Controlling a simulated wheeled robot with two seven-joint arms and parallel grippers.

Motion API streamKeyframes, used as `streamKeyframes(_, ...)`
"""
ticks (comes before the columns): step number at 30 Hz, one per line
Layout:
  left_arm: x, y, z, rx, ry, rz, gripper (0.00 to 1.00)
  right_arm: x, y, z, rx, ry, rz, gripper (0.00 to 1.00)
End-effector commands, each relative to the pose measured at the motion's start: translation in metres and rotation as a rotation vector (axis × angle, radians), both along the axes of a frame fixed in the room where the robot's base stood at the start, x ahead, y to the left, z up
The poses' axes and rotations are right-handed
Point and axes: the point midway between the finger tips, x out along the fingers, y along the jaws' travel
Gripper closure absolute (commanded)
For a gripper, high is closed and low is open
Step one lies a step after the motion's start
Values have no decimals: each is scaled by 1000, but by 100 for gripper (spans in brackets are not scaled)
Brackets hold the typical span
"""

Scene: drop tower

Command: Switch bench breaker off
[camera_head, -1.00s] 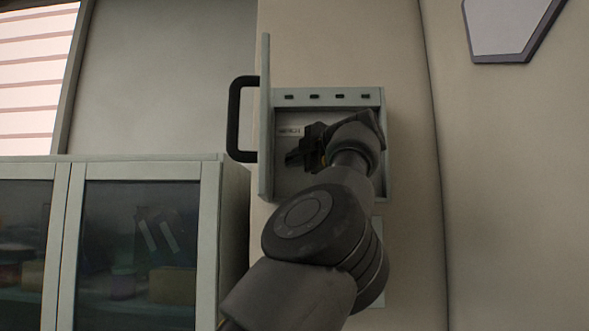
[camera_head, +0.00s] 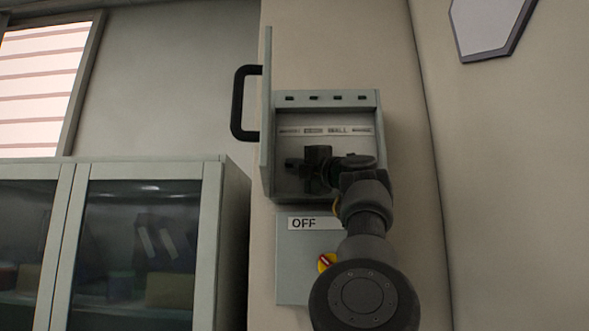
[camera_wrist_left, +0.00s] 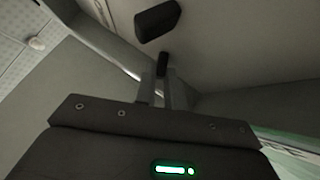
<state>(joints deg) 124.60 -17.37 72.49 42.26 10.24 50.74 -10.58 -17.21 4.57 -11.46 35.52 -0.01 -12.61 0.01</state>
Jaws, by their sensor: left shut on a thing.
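The breaker box (camera_head: 325,99) hangs on the wall with its door (camera_head: 266,115) swung open to the left. A label strip (camera_head: 338,131) crosses its inside; "WALL" is legible, the other labels are blurred. My left gripper (camera_head: 308,168) is inside the box, below the strip. In the left wrist view its fingers (camera_wrist_left: 161,85) are shut on a small dark lever (camera_wrist_left: 162,64). I cannot tell which breaker this is or its position. Another black lever (camera_wrist_left: 158,20) stands apart beyond the fingers. My gripper and arm hide the lower breakers. My right gripper is not in view.
The door has a black handle (camera_head: 238,104). Below the box is a grey panel (camera_head: 292,265) labelled "OFF" with a yellow and red knob (camera_head: 327,262), partly behind my arm. A glass-fronted cabinet (camera_head: 212,245) stands at the left.

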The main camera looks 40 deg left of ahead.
Motion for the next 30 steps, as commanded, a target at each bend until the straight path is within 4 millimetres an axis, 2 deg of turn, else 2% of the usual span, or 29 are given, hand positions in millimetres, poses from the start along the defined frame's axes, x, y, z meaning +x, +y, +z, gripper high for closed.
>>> streamKeyframes(13,1,0,0,7,-9,-2,100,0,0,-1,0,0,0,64)
streamKeyframes(14,1,0,0,7,-9,-2,86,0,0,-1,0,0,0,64)
streamKeyframes(16,1,0,0,7,-9,-2,80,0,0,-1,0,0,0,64)
streamKeyframes(30,-1,0,3,-4,4,-1,80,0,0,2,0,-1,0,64)
